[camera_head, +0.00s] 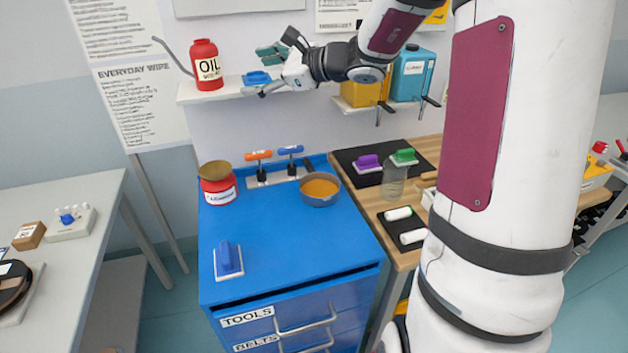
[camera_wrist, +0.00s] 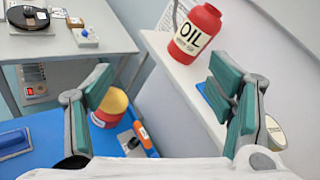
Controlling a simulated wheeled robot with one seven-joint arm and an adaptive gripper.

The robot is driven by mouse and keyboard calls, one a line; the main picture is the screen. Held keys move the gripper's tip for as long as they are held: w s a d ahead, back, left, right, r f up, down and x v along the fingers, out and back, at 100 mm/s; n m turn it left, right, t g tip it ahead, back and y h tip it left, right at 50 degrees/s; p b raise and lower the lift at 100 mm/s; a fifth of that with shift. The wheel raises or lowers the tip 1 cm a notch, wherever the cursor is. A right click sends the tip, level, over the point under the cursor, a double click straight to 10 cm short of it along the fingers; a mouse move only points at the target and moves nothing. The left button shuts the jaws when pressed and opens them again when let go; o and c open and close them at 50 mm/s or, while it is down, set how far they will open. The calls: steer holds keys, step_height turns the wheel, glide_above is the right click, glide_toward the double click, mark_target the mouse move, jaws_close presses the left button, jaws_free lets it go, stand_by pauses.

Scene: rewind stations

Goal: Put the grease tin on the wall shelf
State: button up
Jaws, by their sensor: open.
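A red tin with a tan lid and a white label (camera_head: 218,188) stands on the blue cabinet top at its back left. It also shows in the wrist view (camera_wrist: 109,107), below and beyond my left finger. Its label is too small to read, so I cannot tell surely that it is the grease tin. The white wall shelf (camera_head: 225,95) holds a red oil can (camera_head: 206,66) and a blue-handled block (camera_head: 257,78). My gripper (camera_head: 268,71) is open and empty at the shelf, right of the oil can. A pale round lid (camera_wrist: 275,132) shows partly behind my right finger.
Yellow and blue containers (camera_head: 411,75) stand on a shelf further right.

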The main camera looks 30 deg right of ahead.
steer(key=s+a+n+g, duration=0.7)
steer(key=s+a+n, duration=0.5)
steer(key=s+a, duration=0.4)
steer(key=s+d+f+n+h, duration=0.1)
steer(key=s+d+n+h, duration=0.2)
steer(key=s+n, duration=0.3)
steer(key=s+d+f+n+h, duration=0.2)
steer(key=s+n, duration=0.4)
steer(key=s, duration=0.7)
steer(key=d+h, duration=0.1)
steer(key=h, duration=0.1)
steer(key=shift+d+f+g+h, duration=0.2)
steer(key=shift+g+h, duration=0.1)
steer(key=shift+h, duration=0.1)
